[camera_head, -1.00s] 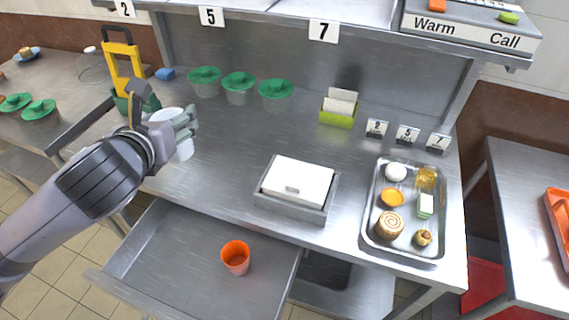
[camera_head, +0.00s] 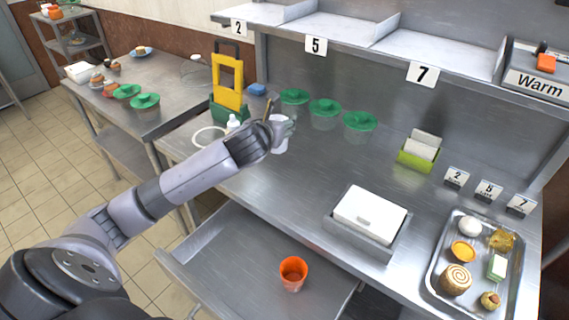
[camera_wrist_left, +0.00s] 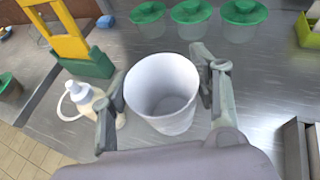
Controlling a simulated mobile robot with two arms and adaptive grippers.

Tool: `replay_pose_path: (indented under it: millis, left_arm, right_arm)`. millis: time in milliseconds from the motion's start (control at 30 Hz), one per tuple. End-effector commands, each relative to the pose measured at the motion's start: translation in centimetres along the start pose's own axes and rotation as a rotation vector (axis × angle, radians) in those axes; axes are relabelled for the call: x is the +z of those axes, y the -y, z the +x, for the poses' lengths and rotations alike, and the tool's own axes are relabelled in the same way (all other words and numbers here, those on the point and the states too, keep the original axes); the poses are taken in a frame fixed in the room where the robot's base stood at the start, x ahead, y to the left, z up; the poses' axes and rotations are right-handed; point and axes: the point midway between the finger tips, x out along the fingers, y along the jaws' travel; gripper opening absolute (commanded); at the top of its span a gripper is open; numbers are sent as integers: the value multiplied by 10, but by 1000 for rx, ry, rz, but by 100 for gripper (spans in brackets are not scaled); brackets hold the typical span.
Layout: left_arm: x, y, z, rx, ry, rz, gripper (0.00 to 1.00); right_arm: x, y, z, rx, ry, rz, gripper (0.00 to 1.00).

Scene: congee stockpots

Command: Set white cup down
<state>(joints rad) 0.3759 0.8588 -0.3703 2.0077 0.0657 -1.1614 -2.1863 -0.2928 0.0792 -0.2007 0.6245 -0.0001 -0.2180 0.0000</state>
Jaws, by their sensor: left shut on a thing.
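The white cup (camera_head: 280,145) is upright in my left gripper (camera_head: 279,129), over the steel counter (camera_head: 300,185) near its back left part. In the left wrist view the empty cup (camera_wrist_left: 162,92) sits between the two fingers of my left gripper (camera_wrist_left: 161,98), which are shut around its sides. I look down into its open mouth. Whether its base touches the counter cannot be told. My right gripper is not in view.
Green-lidded cups (camera_head: 325,108) stand behind the cup. A yellow and green stand (camera_head: 229,88) and a white bottle (camera_head: 233,123) are to its left. A box (camera_head: 370,215) and a food tray (camera_head: 439,280) lie right. An open drawer (camera_head: 235,270) holds an orange cup (camera_head: 293,273).

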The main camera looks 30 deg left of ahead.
Motion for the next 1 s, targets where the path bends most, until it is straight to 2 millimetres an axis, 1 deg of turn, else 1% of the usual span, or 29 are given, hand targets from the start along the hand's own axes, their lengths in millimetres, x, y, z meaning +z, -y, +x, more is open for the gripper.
replay_pose_path:
  millis: [33, 100, 200, 300, 533, 700, 767, 1000]
  left_arm:
    - [-17, 0, 6, -1, -7, 0, 29]
    - [-34, 0, 13, 0, -6, -1, 29]
    - [-54, 0, 22, 0, -5, -1, 29]
    - [-68, 0, 27, -1, -3, 0, 29]
    - [-82, 0, 34, -1, -1, 0, 29]
    - [-106, 0, 43, 0, -3, -1, 29]
    - [-113, 0, 46, 0, -2, -1, 29]
    - [-114, 1, 47, -1, 2, 1, 29]
  right_arm:
    - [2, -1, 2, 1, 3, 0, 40]
    - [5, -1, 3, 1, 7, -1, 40]
    - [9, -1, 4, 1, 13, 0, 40]
    - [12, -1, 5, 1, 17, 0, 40]
    - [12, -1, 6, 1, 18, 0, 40]
    - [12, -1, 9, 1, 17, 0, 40]
    - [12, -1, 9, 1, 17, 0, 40]
    - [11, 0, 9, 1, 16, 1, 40]
